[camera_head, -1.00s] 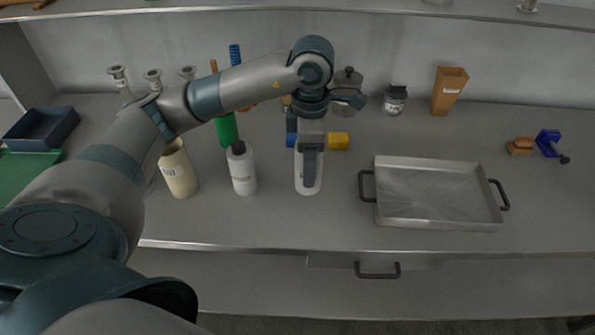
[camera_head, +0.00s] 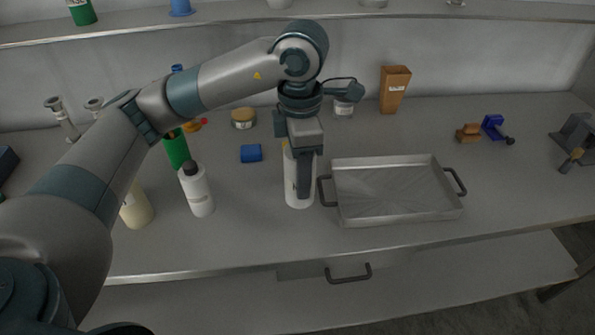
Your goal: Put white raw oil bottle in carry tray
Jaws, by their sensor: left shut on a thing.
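A white bottle (camera_head: 294,194) is upright in my left gripper (camera_head: 304,188), which is shut on it. The gripper points down and covers the bottle's top and much of its front, and I cannot read a label. I cannot tell whether its base touches the bench. The carry tray (camera_head: 395,218), a shallow metal tray with dark handles, lies just right of the bottle and looks empty. A second white bottle (camera_head: 199,195) with a black cap stands to the left on the bench. My right gripper is not in view.
A cream bottle (camera_head: 137,212) and a green bottle (camera_head: 176,149) stand at left, partly behind my arm. A blue block (camera_head: 251,153) lies behind. A brown box (camera_head: 394,89) and a jar (camera_head: 343,107) stand at the back. The bench front (camera_head: 250,235) is clear.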

